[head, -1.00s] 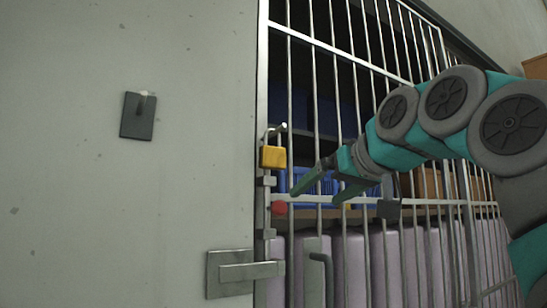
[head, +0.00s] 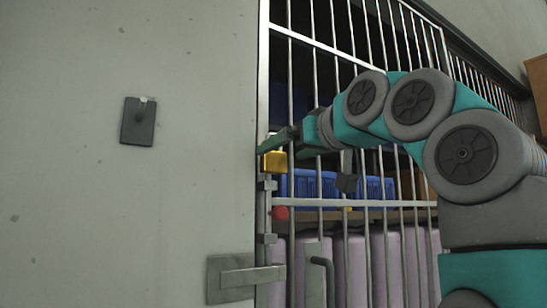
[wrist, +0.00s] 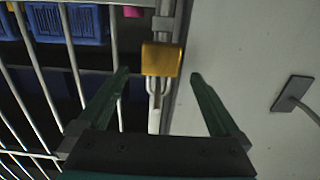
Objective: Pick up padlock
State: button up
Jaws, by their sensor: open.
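A yellow padlock (head: 274,162) hangs at the left edge of the barred gate, partly hidden behind my gripper in the head view. In the wrist view its brass-coloured body (wrist: 161,60) and grey shackle show, with the shackle around a pale rod. My gripper (wrist: 161,75) is open, with its two green fingers on either side of the padlock. Gaps show between each fingertip and the padlock. In the head view my gripper (head: 281,152) reaches in from the right at the padlock's height.
The barred gate (head: 318,203) stands to the right of a pale wall (head: 90,220). A dark plate with a peg (head: 138,122) is on the wall. A latch (head: 232,278) and red knob (head: 281,213) are below. Blue crates (head: 325,186) stand behind the bars.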

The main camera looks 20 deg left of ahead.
aim_at(274, 152)
jog(key=x, duration=0.2)
jog(key=shift+w+a+p, duration=0.3)
grip_shut()
dwell(0.6)
